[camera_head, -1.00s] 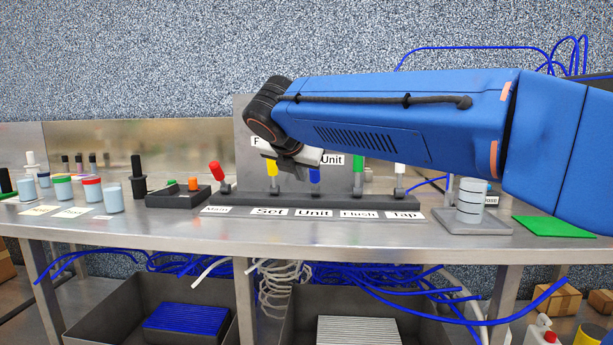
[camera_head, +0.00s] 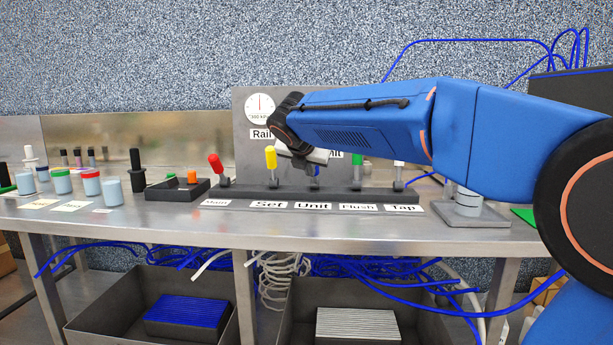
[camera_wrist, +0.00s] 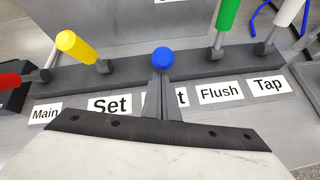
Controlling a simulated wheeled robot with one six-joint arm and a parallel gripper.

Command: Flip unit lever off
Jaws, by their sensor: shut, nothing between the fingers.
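The Unit lever (camera_wrist: 162,57) has a round blue knob and stands behind the Unit label (camera_head: 313,206), between the yellow and green levers. In the wrist view its knob shows just beyond the tips of my gripper (camera_wrist: 161,78), and its shaft is hidden. My gripper (camera_head: 313,165) is shut and empty, with its dark fingers in line with the lever. In the head view my gripper covers most of the lever. I cannot tell whether the fingertips touch the knob.
The red Main lever (camera_head: 215,164), yellow Set lever (camera_head: 271,158), green Flush lever (camera_wrist: 228,14) and white Tap lever (camera_wrist: 287,11) share the dark base strip (camera_head: 245,194). A grey panel with a gauge (camera_head: 260,107) stands behind. Several cups and a black box (camera_head: 165,193) are left.

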